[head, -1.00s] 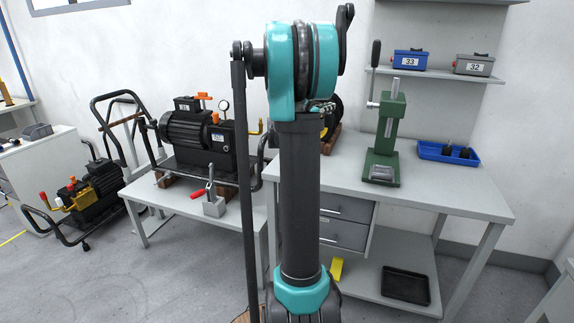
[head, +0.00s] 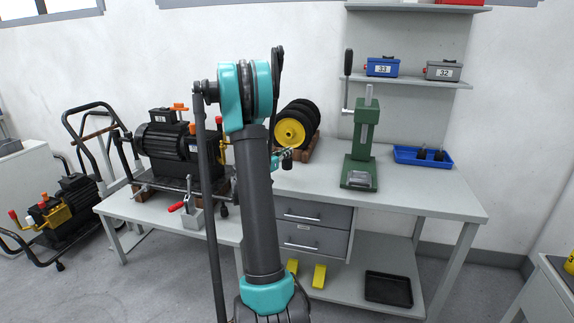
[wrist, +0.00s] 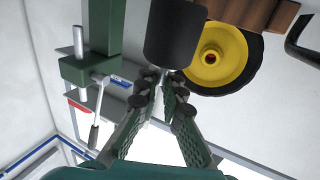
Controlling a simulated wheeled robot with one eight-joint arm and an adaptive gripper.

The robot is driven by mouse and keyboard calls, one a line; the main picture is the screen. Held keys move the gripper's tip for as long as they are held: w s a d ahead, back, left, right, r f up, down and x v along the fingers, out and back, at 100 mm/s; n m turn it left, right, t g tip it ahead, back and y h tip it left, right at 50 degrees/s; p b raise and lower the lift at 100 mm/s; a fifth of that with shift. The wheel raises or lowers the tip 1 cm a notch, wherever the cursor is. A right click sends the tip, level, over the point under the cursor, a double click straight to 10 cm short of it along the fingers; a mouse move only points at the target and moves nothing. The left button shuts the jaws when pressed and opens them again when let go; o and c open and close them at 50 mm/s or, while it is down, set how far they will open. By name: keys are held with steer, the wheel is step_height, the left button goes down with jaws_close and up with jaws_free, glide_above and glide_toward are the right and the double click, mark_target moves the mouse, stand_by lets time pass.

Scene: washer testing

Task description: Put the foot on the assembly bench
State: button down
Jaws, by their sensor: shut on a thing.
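A dark cylindrical foot (wrist: 174,36) shows at the top middle of the wrist view. My gripper (wrist: 162,78) is shut on its thin stem, with the wide dark body beyond the fingertips. The grey bench (head: 420,205) carries the green press (head: 364,140) and a blue tray (head: 402,154) with two dark feet (head: 437,155). I cannot tell from the wrist view whether the held foot touches anything.
Black wheels with a yellow hub (head: 290,132) stand at the bench's left rear. A pump (head: 165,145) and a red-handled clamp (head: 192,210) are on the lower table to the left. Shelves hold boxes above the bench. The bench's front right top is clear.

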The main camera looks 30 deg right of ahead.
mark_target(284, 165)
steer(key=shift+f, duration=2.65)
steer(key=shift+f, duration=0.1)
steer(key=c, duration=1.7)
jaws_free()
